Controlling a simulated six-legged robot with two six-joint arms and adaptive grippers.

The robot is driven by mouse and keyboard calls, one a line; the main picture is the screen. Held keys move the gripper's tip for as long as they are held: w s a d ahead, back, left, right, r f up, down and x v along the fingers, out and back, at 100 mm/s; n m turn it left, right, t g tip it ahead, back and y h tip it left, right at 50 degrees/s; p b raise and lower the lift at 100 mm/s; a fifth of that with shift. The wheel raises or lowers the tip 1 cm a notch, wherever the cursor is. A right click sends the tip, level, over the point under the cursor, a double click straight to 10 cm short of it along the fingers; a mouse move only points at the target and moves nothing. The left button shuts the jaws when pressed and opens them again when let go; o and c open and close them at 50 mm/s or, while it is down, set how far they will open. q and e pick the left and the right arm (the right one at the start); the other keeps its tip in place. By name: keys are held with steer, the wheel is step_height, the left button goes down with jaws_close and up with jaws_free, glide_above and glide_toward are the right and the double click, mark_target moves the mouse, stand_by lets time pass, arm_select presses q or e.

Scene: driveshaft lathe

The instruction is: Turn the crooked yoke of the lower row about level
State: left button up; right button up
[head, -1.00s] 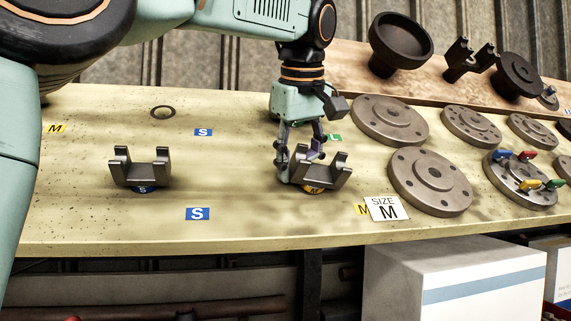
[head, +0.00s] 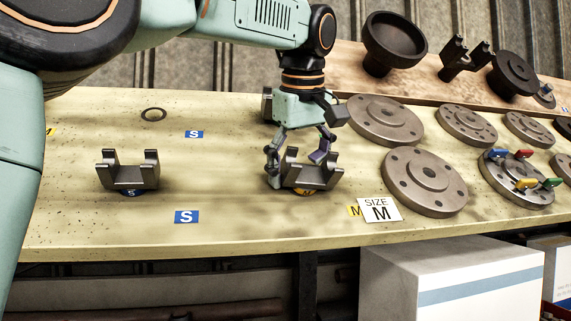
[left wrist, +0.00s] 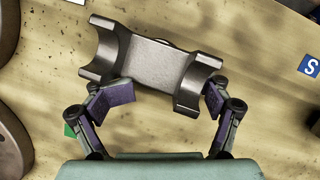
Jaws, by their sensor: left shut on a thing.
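The crooked grey metal yoke (head: 312,177) sits on a round base with a yellow label, right of centre on the table in the head view. In the left wrist view the same yoke (left wrist: 150,66) lies slanted, its right end lower in the picture. My left gripper (head: 297,158) points down at it, fingers spread wide and shut on the yoke, one finger near each end. Its fingertips (left wrist: 163,93) also show in the left wrist view. A second yoke (head: 128,176) stands upright on a blue S base at left. My right gripper is not in view.
Round flanges (head: 425,182) lie to the right, one carrying coloured clamps (head: 525,184). A SIZE M card (head: 379,210) stands near the front edge. Another grey part (head: 267,104) is partly hidden behind my left gripper. The table between the two yokes is clear.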

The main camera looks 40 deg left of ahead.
arm_select(q)
steer(key=shift+o, duration=0.8)
steer(key=shift+w+d+f, duration=0.2)
steer(key=shift+w+d, duration=0.15)
steer(key=shift+w, duration=0.1)
steer(key=shift+o, duration=1.2)
steer(key=shift+s, duration=0.15)
